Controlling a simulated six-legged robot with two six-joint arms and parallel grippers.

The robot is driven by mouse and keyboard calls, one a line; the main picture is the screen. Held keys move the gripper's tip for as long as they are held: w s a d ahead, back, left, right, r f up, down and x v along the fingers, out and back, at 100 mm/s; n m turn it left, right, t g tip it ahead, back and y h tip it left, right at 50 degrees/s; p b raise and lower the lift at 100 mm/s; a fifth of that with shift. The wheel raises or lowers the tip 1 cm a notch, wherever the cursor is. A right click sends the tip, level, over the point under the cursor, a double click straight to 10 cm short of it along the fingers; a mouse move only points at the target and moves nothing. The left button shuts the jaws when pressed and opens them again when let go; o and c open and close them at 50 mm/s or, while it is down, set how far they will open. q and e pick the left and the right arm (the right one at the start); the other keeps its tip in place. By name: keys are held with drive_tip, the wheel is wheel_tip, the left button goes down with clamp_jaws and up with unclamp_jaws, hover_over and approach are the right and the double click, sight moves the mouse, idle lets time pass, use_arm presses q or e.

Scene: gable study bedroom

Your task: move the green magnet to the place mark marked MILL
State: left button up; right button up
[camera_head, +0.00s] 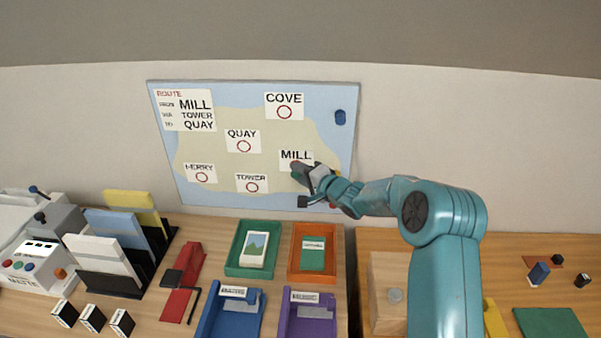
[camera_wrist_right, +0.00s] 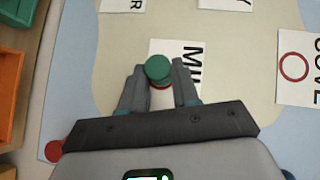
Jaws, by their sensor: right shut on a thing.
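My right gripper (camera_head: 301,172) is at the wall map board (camera_head: 355,100), at the MILL card (camera_head: 295,155). In the right wrist view the gripper (camera_wrist_right: 159,80) is shut on the round green magnet (camera_wrist_right: 158,67), held between its fingertips. The magnet is in front of the red ring of the MILL card (camera_wrist_right: 192,62) and hides most of it. Whether the magnet touches the board I cannot tell. In the head view only a sliver of green shows at the fingertips. My left gripper is not in view.
A blue magnet (camera_head: 340,117) sits at the board's upper right. A red magnet (camera_wrist_right: 54,150) shows near the board's edge in the wrist view. COVE (camera_head: 284,105), QUAY (camera_head: 243,140) and TOWER (camera_head: 251,183) cards have empty rings. Trays, including an orange one (camera_head: 340,244), stand below.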

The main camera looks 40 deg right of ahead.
drive_tip(key=shift+w+f, duration=0.2)
drive_tip(key=shift+w, duration=0.1)
drive_tip(key=shift+d+r, duration=0.1)
drive_tip(key=shift+d, duration=0.05)
idle(0.4)
drive_tip(key=shift+p, duration=0.35)
drive_tip(key=shift+w, duration=0.2)
drive_tip(key=shift+s, duration=0.1)
drive_tip(key=o, duration=0.9)
